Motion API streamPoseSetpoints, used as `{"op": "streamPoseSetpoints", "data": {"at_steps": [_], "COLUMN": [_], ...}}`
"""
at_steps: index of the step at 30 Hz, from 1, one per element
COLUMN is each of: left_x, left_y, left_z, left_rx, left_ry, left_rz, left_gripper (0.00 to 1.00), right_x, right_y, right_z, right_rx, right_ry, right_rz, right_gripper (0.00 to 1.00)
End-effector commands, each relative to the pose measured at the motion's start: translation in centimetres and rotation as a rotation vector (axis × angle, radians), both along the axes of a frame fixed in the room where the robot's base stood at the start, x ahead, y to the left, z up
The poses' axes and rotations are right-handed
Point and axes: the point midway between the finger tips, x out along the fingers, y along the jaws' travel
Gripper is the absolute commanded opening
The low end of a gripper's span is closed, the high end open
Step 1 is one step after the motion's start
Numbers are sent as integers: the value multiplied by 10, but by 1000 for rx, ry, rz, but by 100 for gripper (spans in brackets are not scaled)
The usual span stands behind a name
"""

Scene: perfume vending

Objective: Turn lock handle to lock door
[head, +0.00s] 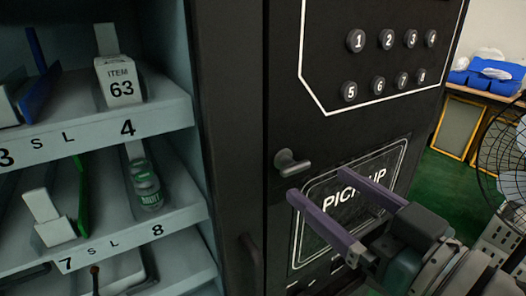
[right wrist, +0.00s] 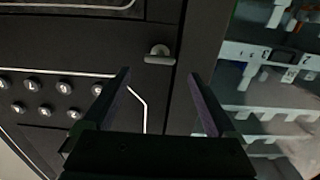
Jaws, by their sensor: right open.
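The lock handle (head: 290,163) is a small dark grey lever on the black front panel, left of the button pad. Its lever points right, roughly level. It also shows in the right wrist view (right wrist: 158,56), ahead of the fingers. My right gripper (head: 318,185) has purple fingers, open and empty, just right of and below the handle in the head view. In the right wrist view my right gripper (right wrist: 161,72) has the handle between and beyond its fingertips, apparently untouched. The machine door (head: 230,140) is at left of the panel; its latch is hidden. My left gripper is out of view.
Shelves (head: 120,225) with bottles and item boxes stand on the left. Numbered buttons (head: 355,41) are above the gripper. The PICK UP flap (head: 335,215) is behind the fingers. A fan (head: 512,150) stands at right.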

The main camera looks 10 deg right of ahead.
Motion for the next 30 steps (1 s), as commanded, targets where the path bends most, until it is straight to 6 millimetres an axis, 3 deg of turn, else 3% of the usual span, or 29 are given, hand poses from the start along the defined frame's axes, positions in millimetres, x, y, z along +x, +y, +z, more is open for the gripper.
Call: {"op": "streamPoseSetpoints", "data": {"at_steps": [3, 9, 19, 30], "left_x": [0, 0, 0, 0], "left_y": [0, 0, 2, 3], "left_z": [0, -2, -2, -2], "left_rx": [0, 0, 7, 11], "left_ry": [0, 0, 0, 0], "left_rz": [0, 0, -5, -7], "left_gripper": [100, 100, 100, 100], "right_x": [21, 41, 44, 44], "right_y": [8, 15, 16, 16], "right_z": [1, 0, 0, 0], "right_rx": [1, -1, 0, 0], "right_ry": [-3, -1, 1, 1], "right_rz": [0, -1, -1, -1], "right_gripper": [92, 92, 92, 52]}}
